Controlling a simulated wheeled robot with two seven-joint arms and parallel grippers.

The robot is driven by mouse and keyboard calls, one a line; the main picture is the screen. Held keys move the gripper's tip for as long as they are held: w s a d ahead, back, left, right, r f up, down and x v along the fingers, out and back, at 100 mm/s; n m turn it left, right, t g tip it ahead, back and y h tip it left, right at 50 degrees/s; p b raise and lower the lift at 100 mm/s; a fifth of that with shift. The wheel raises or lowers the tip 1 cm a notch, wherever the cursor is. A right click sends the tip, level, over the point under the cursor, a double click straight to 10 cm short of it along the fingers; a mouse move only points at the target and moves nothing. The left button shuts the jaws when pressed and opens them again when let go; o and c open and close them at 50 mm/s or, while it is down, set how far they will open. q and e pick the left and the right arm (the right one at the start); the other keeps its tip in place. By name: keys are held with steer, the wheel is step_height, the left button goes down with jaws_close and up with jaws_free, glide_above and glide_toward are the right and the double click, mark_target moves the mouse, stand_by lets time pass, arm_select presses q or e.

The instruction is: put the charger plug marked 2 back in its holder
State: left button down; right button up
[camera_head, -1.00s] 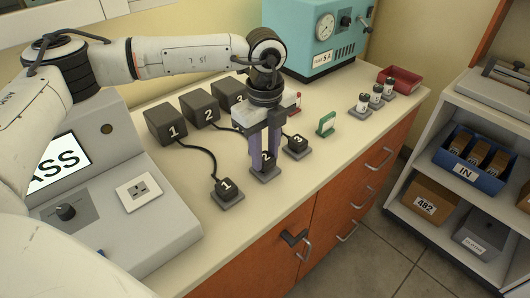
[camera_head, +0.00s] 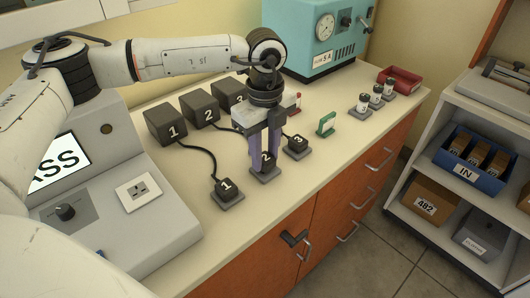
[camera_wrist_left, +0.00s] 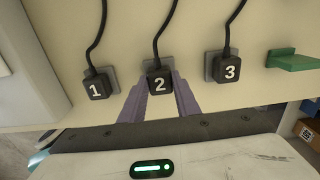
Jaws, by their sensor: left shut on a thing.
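The charger plug marked 2 (camera_head: 266,158) is a small black block with a white 2, at its grey holder (camera_head: 265,176) between the other two plugs. In the left wrist view the plug marked 2 (camera_wrist_left: 160,82) is between the purple fingers, with its cord running up. My left gripper (camera_head: 265,160) points down and is shut on this plug; its fingers hide part of it. It also shows in the left wrist view (camera_wrist_left: 160,95). The plug looks seated at the holder, but the fingers hide the contact. My right gripper is not in view.
Plug 1 (camera_head: 226,187) and plug 3 (camera_head: 298,141) sit in holders on either side. Black charger boxes (camera_head: 204,109) stand behind. A test panel with a socket (camera_head: 139,192) is at left. A green bracket (camera_head: 326,124) stands to the right, with clear counter around it.

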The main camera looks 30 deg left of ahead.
arm_select(q)
steer(key=shift+f+b, duration=0.35)
steer(key=shift+f, duration=0.15)
steer(key=c, duration=1.3)
jaws_free()
steer(key=shift+o, duration=0.2)
step_height(320, 180, up, 10)
steer(key=shift+r+b, duration=0.2)
steer(key=shift+b, duration=0.15)
steer(key=shift+f, duration=0.1)
